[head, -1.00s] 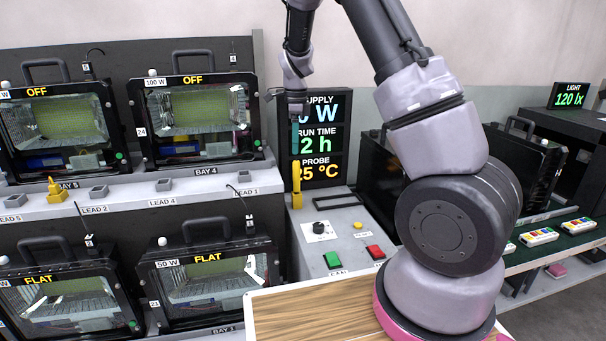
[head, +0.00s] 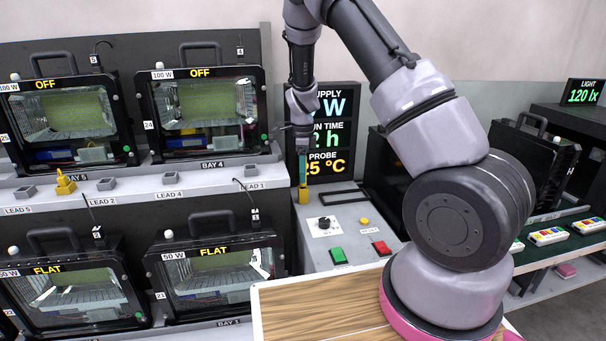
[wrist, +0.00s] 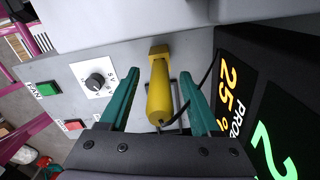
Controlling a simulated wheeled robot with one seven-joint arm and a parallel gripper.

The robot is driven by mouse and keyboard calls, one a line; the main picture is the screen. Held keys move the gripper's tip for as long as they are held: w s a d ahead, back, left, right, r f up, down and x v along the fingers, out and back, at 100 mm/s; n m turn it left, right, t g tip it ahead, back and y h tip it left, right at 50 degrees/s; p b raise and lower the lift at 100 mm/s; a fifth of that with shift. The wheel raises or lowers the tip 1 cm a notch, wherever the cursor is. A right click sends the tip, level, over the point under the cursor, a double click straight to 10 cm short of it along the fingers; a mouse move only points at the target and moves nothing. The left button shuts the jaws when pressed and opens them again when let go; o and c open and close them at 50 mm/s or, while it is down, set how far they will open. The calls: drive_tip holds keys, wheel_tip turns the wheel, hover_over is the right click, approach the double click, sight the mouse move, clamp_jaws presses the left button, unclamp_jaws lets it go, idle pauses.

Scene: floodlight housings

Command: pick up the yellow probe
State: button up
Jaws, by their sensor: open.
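The yellow probe (wrist: 159,92) stands on the grey console top, with a yellow block at its far end and a dark cable at its near end. In the wrist view it lies between the two green fingers of my gripper (wrist: 162,95), which are apart on either side of it with gaps showing. In the head view my gripper (head: 302,166) points down over the probe (head: 303,195). The fingers hide the upper part of the probe there, and only its lower yellow part shows.
The display panel (head: 332,133) stands close beside the probe. The console (head: 350,225) carries a dark knob (head: 325,222), a green button (head: 338,255) and a red button (head: 381,247). Floodlight housings (head: 203,112) fill the racks at left. A wooden board (head: 320,302) is in front.

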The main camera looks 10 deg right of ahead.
clamp_jaws()
